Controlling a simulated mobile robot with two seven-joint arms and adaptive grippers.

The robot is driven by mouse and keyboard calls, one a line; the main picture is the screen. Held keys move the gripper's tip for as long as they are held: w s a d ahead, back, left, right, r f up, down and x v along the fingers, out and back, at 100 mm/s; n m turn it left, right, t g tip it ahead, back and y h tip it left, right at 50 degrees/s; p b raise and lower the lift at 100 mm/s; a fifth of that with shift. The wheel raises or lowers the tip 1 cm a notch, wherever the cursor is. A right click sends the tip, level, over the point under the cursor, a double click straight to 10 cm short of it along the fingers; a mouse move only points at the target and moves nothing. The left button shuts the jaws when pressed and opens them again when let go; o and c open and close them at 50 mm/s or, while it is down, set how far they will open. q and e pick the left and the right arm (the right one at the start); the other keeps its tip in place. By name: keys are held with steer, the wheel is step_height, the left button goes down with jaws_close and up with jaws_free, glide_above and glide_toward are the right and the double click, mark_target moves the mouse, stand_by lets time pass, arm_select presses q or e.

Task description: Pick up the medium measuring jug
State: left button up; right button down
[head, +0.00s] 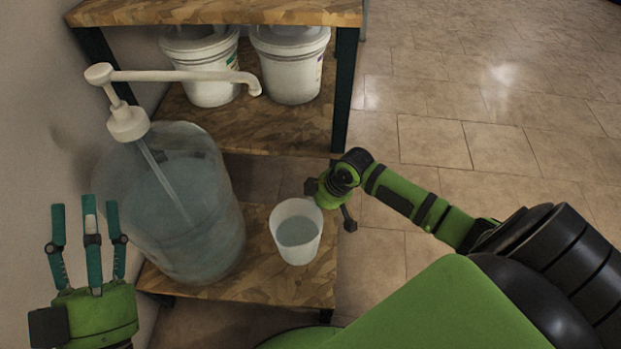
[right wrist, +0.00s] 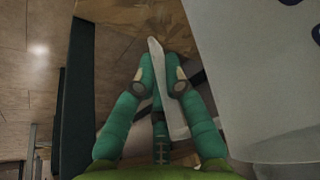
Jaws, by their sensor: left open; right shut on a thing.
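The measuring jug (head: 297,232) is a whitish, open-topped vessel with pale blue-grey liquid inside. It stands upright at the right side of the low wooden shelf. My right gripper (head: 328,190) is at the jug's right side, its fingers partly hidden in the head view. In the right wrist view the teal fingers of my right gripper (right wrist: 161,78) are closed on a thin pale strip, which looks like the jug's handle (right wrist: 156,52). A large pale wall fills the right of that view. My left gripper (head: 87,230) is open and empty at the lower left, apart from everything.
A large translucent drum (head: 190,225) with bluish liquid and a white pump (head: 127,120) stands left of the jug. Two white buckets (head: 290,72) (head: 212,75) stand on the shelf behind. A dark post (head: 345,92) rises at the rack's right; tiled floor (head: 480,145) beyond is clear.

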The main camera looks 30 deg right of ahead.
arm_select(q)
steer(key=a+f+n+g+y+p, duration=0.1)
steer(key=f+g, duration=0.3)
steer(key=f, duration=0.4)
steer(key=w+a+f+n+g+y+p, duration=0.1)
steer(key=a+f+g+y, duration=0.2)
steer(key=f, duration=0.4)
steer(key=shift+w+a+f+g+y+p, duration=0.35)
steer(key=shift+g+y, duration=0.25)
steer(key=shift+g, duration=0.2)
arm_select(e)
steer(key=s+d+r, duration=0.3)
steer(key=s, duration=0.1)
steer(key=shift+s+r, duration=0.35)
arm_select(q)
steer(key=shift+s+d+f, duration=0.1)
steer(key=shift+f, duration=0.05)
